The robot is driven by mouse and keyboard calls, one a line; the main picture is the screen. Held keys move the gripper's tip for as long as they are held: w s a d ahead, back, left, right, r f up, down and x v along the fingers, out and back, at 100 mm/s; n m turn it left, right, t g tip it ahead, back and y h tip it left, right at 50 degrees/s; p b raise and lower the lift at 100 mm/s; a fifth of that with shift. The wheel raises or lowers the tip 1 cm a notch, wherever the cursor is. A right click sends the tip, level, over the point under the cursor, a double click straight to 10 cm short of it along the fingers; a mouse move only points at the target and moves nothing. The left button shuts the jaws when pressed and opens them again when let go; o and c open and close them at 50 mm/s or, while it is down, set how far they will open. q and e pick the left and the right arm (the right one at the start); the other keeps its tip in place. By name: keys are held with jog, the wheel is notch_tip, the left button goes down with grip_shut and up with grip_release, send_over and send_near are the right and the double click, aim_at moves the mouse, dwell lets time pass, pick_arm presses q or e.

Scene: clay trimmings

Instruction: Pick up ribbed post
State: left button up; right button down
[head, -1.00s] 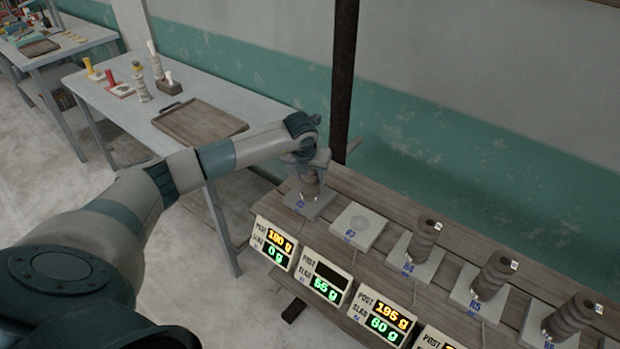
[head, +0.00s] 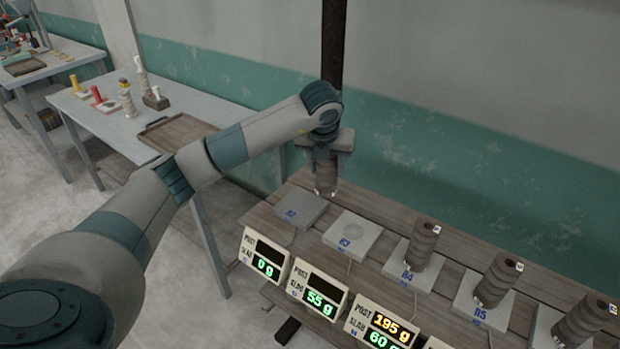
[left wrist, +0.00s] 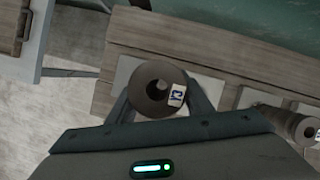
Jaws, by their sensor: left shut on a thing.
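My left gripper (head: 326,188) is shut on a ribbed post (head: 325,174) and holds it upright above its grey slab (head: 301,209), with a gap below. In the left wrist view the post (left wrist: 150,92) shows end-on as a brown round with a dark centre hole and a small white tag, between the two fingers. Several other ribbed posts stand on slabs to the right, such as one post (head: 422,246) on the slab marked 4. My right gripper is not in view.
The slab marked 3 (head: 368,230) is bare. Displays line the bench front; the leftmost display (head: 263,255) has a blank post line and 0 g for slab. A dark pole (head: 334,50) stands behind my gripper. A side table (head: 200,108) holds a wooden board (head: 178,133).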

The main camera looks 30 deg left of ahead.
pick_arm(q)
jog(key=shift+w+d+r+b, duration=0.1)
jog(key=shift+d+r+b, duration=0.1)
jog(key=shift+d+r, duration=0.35)
jog(key=shift+s+d+r+b, duration=0.1)
jog(key=shift+d+r+b, duration=0.15)
jog(key=shift+d, duration=0.45)
jog(key=shift+w+d+r+b, duration=0.1)
jog(key=shift+d+r+b, duration=0.05)
jog(key=shift+d+r, duration=0.45)
jog(key=shift+d+f, duration=0.1)
jog(key=shift+f, duration=0.05)
